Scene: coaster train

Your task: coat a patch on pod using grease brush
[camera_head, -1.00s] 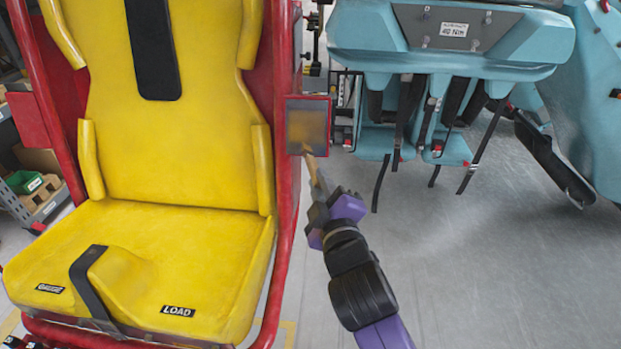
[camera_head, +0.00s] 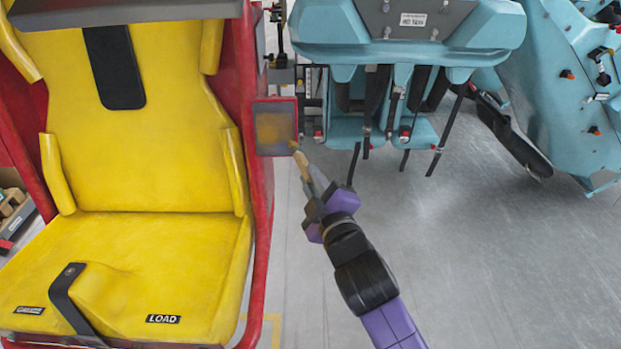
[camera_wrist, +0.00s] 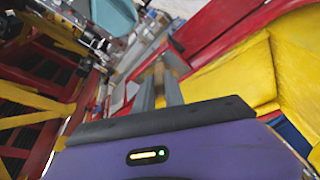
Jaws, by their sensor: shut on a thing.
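The pod is a yellow seat (camera_head: 150,150) in a red frame, at the left of the head view. On its right side is a small square grey panel (camera_head: 275,127) with a red rim and a brownish-yellow smear over much of its face. My gripper (camera_head: 318,192) is shut on the grease brush (camera_head: 303,167), to the lower right of the panel. The brush points up and left, its tan tip at the panel's lower right edge. I cannot tell whether it touches. In the wrist view the brush (camera_wrist: 159,76) shows between the fingers (camera_wrist: 158,92), its tip unclear.
A teal seat unit (camera_head: 400,40) with hanging dark straps stands behind, right of the panel. A teal body (camera_head: 570,90) stands at far right. The grey floor (camera_head: 480,250) at the right is open. Small boxes (camera_head: 12,210) sit at the left edge.

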